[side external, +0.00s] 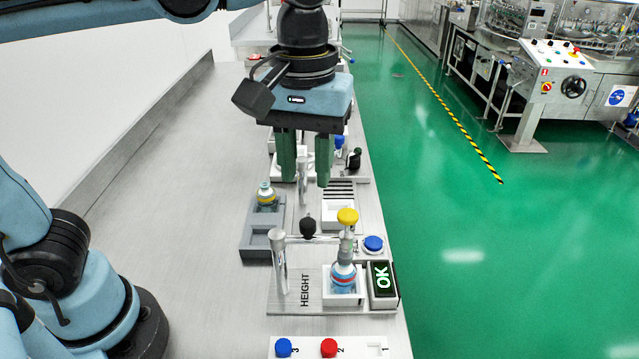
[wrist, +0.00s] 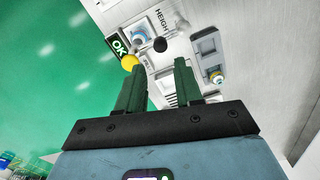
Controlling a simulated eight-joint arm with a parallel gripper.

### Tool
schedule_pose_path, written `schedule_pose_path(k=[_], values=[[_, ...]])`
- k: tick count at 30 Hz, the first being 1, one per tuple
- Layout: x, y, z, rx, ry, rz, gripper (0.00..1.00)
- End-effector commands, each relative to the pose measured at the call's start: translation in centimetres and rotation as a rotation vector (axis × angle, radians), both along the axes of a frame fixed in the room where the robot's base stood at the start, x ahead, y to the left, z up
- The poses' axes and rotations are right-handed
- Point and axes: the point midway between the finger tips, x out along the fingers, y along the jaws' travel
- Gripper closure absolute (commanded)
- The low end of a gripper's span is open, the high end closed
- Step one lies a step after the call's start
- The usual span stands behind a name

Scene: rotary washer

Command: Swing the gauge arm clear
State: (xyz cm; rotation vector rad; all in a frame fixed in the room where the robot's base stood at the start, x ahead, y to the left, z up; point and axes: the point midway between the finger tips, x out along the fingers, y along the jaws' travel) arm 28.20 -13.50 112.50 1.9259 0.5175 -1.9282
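The gauge arm (side external: 322,238) is a grey bar reaching from an upright post (side external: 280,268) on the HEIGHT plate to above a bottle (side external: 343,275). A black ball knob (side external: 308,227) stands on the bar, and a yellow knob (side external: 347,216) tops its right end. The bottle is upright in a white nest; whether the gauge touches it I cannot tell. My gripper (side external: 304,178) hangs behind and above the gauge, its green fingers apart and empty. In the wrist view my gripper (wrist: 158,66) shows open, with the black knob (wrist: 160,44) beyond the fingertips.
A lit OK display (side external: 382,280) and a blue button (side external: 373,243) stand right of the bottle. Another bottle (side external: 266,194) sits in a grey tray (side external: 256,240) at left. A white panel with blue (side external: 284,347) and red (side external: 329,347) knobs is in front. The bench at left is clear.

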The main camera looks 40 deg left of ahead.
Motion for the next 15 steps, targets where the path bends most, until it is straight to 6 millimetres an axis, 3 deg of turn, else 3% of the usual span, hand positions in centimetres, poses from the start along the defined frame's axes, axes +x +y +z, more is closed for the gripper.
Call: schedule_pose_path(k=[9, 15], values=[[0.0, 0.0, -5.1, 0.000, -0.001, 0.000, 0.65], [0.0, 0.0, -7.3, 0.000, -0.001, 0.000, 0.65]])
